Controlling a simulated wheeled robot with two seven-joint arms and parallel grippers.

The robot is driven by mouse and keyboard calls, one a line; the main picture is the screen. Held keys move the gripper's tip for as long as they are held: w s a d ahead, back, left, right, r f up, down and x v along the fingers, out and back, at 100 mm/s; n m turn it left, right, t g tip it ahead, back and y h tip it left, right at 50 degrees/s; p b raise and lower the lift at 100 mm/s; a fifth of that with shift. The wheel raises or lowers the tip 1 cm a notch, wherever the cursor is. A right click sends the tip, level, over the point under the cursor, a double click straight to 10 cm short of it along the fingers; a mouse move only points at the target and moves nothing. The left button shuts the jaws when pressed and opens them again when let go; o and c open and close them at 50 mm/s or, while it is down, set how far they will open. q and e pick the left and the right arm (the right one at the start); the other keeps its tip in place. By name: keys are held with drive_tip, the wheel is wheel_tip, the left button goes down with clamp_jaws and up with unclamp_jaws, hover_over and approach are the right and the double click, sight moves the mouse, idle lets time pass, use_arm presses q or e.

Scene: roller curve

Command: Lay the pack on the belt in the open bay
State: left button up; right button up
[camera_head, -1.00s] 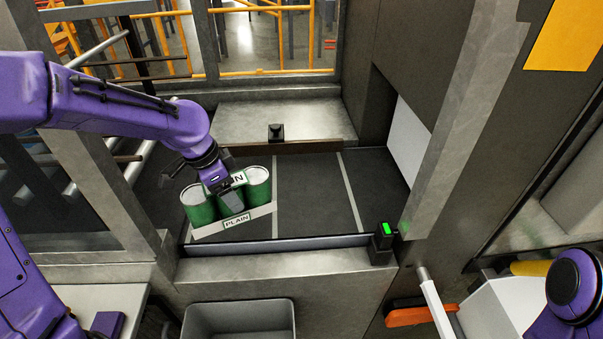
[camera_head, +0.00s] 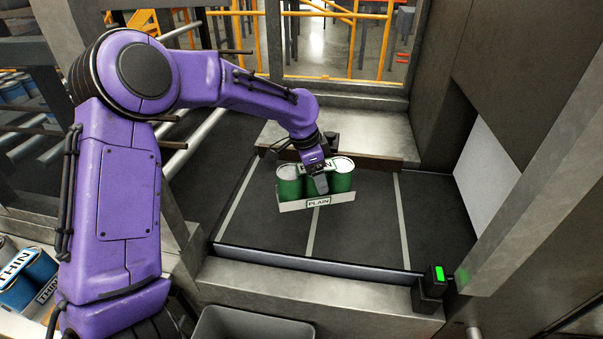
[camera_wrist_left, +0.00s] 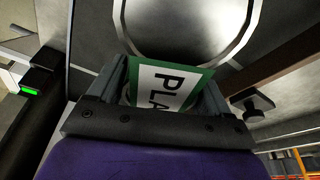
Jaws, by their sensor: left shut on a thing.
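The pack (camera_head: 318,190) is a white tray of green cans with pale lids, marked PLAIN. My left gripper (camera_head: 318,180) is shut on it from above. The pack hangs over the dark belt (camera_head: 270,232), toward its rear, in front of the middle white line; I cannot tell any gap beneath it. White lines split the belt into bays, and no other pack shows on it. In the left wrist view, the green-edged label (camera_wrist_left: 168,85) sits between my fingers, beside a large round can lid (camera_wrist_left: 185,25). My right gripper is out of view.
A black post with a green light (camera_head: 432,288) stands at the belt's front right corner. A metal ledge (camera_head: 310,290) runs along the front, with a grey bin (camera_head: 250,325) below. A wall with a white opening (camera_head: 490,165) is at right. Blue THIN packs (camera_head: 25,280) sit lower left.

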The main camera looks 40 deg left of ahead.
use_arm(q)
drive_tip(key=w+f, duration=0.1)
drive_tip(key=f, duration=0.1)
drive_tip(key=w+f+p, duration=0.1)
drive_tip(key=w+f, duration=0.1)
drive_tip(key=shift+w+d, duration=0.1)
drive_tip(key=shift+d, duration=0.1)
drive_tip(key=p+x, duration=0.2)
drive_tip(key=x, duration=0.1)
drive_tip(key=shift+a, duration=0.15)
drive_tip(key=shift+s+a+f, duration=0.1)
drive_tip(key=shift+s+f, duration=0.05)
drive_tip(key=shift+s, duration=0.1)
drive_tip(key=shift+f, duration=0.1)
drive_tip(key=o, duration=1.9)
drive_tip(key=shift+f, duration=0.1)
drive_tip(key=shift+c, duration=0.2)
drive_tip(key=b+v, duration=0.3)
drive_tip(key=v, duration=0.9)
drive_tip(key=shift+s, duration=0.15)
